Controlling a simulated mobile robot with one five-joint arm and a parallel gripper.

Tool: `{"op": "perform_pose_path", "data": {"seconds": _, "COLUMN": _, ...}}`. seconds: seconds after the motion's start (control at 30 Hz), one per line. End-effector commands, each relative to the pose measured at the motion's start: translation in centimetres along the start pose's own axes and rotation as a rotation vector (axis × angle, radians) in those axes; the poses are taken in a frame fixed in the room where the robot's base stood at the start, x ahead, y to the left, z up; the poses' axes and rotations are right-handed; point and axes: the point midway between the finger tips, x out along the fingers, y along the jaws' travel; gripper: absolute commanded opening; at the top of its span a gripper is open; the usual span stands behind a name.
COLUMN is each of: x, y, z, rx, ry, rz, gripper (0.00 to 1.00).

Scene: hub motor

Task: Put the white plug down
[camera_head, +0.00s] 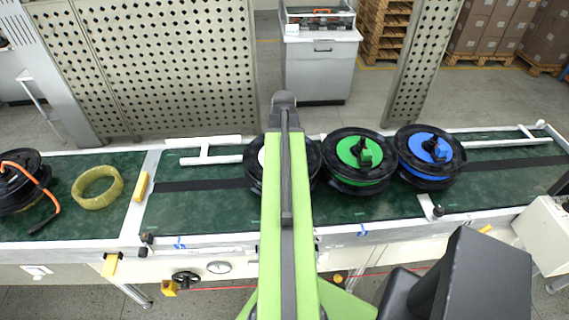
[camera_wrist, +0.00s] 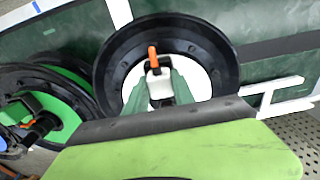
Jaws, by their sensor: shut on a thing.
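The white plug (camera_wrist: 159,86), with an orange piece (camera_wrist: 153,57) at its end, is between the green fingers of my gripper (camera_wrist: 160,94) in the wrist view. My gripper is shut on the plug. Plug and gripper are in front of the white centre (camera_wrist: 203,75) of a black reel (camera_wrist: 215,45). I cannot tell whether the plug touches the reel. In the head view this reel (camera_head: 252,172) is partly hidden behind my arm, with a sliver of white centre showing. My gripper and the plug are hidden there.
A green-centred reel (camera_head: 335,174) and a blue-centred reel (camera_head: 412,177) stand to the right on the green conveyor (camera_head: 205,210). A yellow ring (camera_head: 78,188) and a black reel with an orange cable (camera_head: 20,170) lie left. Bare belt lies left of the white-centred reel.

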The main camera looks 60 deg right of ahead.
Motion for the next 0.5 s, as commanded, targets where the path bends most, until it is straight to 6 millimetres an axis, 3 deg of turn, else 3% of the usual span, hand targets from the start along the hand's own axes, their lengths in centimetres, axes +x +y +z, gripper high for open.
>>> {"op": "perform_pose_path", "data": {"seconds": 0.03, "x": 0.81, "y": 0.01, "z": 0.04, "rx": 0.0, "ry": 0.0, "rz": 0.0, "gripper": 0.0}}
{"op": "perform_pose_path", "data": {"seconds": 0.37, "x": 0.83, "y": 0.06, "z": 0.05, "rx": 0.001, "ry": 0.0, "rz": 0.0, "gripper": 0.0}}
{"op": "perform_pose_path", "data": {"seconds": 0.4, "x": 0.68, "y": 0.07, "z": 0.04, "rx": 0.001, "ry": 0.0, "rz": 0.0, "gripper": 0.34}}
{"op": "perform_pose_path", "data": {"seconds": 0.5, "x": 0.64, "y": 0.08, "z": 0.04, "rx": 0.001, "ry": 0.0, "rz": 0.0, "gripper": 0.47}}
